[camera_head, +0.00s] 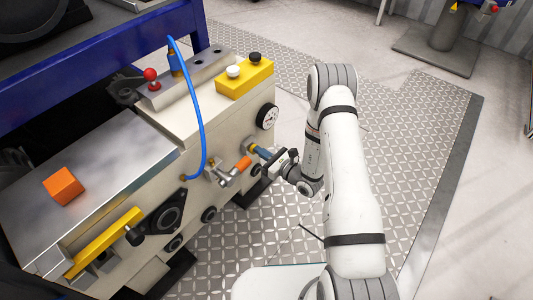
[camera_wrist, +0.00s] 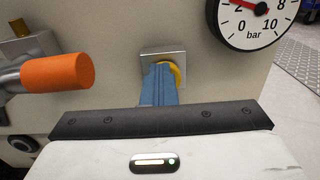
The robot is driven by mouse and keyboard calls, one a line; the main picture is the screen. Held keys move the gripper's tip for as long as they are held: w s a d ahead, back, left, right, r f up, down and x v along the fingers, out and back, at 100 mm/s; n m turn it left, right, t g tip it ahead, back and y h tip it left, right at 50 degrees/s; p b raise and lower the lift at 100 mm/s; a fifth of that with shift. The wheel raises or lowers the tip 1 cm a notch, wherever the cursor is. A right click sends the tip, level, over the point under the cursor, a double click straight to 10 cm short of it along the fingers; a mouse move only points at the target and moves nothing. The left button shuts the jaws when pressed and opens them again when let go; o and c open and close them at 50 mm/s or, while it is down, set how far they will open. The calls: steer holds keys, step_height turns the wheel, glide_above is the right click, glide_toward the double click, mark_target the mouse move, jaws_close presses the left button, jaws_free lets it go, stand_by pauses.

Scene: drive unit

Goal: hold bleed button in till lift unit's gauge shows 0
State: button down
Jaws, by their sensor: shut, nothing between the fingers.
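The bleed button appears to be the yellow round part (camera_wrist: 181,72) on a square metal plate (camera_wrist: 163,54) in the wrist view. My gripper (camera_wrist: 160,76) is shut, and its blue fingers are at the button's front, hiding most of it. They look to be touching it, but how far it is pushed in cannot be seen. In the head view my gripper (camera_head: 260,151) is at the unit's end face. The white gauge (camera_wrist: 262,22) is cut off at the top; its red needle points up-left, near the 2, above 0. The gauge also shows in the head view (camera_head: 267,117).
An orange handle (camera_wrist: 58,73) on a metal valve is just left of my fingers. A blue hose (camera_head: 201,115) loops over the unit. A yellow button box (camera_head: 245,77) and an orange cube (camera_head: 63,186) sit on top. The patterned floor (camera_head: 420,130) to the right is clear.

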steer(key=shift+w+a+r+y, duration=0.2)
steer(key=shift+a+r+y, duration=0.15)
steer(key=shift+a, duration=0.15)
stand_by(3.5)
steer(key=shift+s+d, duration=0.2)
steer(key=p+v, duration=0.3)
steer(key=v, duration=1.1)
steer(key=shift+d, duration=0.25)
steer(key=shift+s, duration=0.15)
steer(key=s+a+r+n+g+p, duration=0.3)
steer(key=r+n+g+p, duration=0.15)
steer(key=r, duration=0.65)
steer(key=s+a+r+n+g+p, duration=0.2)
steer(key=s+r+n+g+p, duration=0.3)
steer(key=r, duration=0.7)
steer(key=s+a+r+n+g+p, duration=0.25)
steer(key=r+n+g+p, duration=0.35)
steer(key=r, duration=0.5)
steer(key=s+d+r+n+t+h+p, duration=0.2)
steer(key=d+r+n+h+p, duration=0.1)
steer(key=r, duration=0.6)
steer(key=s+d+r+n+t+h+p, duration=0.2)
steer(key=s+d+r+n+h+p, duration=0.1)
steer(key=r, duration=0.5)
steer(key=s+d+r+n+t+h+p, duration=0.2)
steer(key=s+d+r+n+h+p, duration=0.1)
steer(key=r+h, duration=0.5)
steer(key=shift+s+d+r+n+p, duration=0.25)
steer(key=shift+d+r+n+p, duration=0.75)
steer(key=shift+p, duration=0.75)
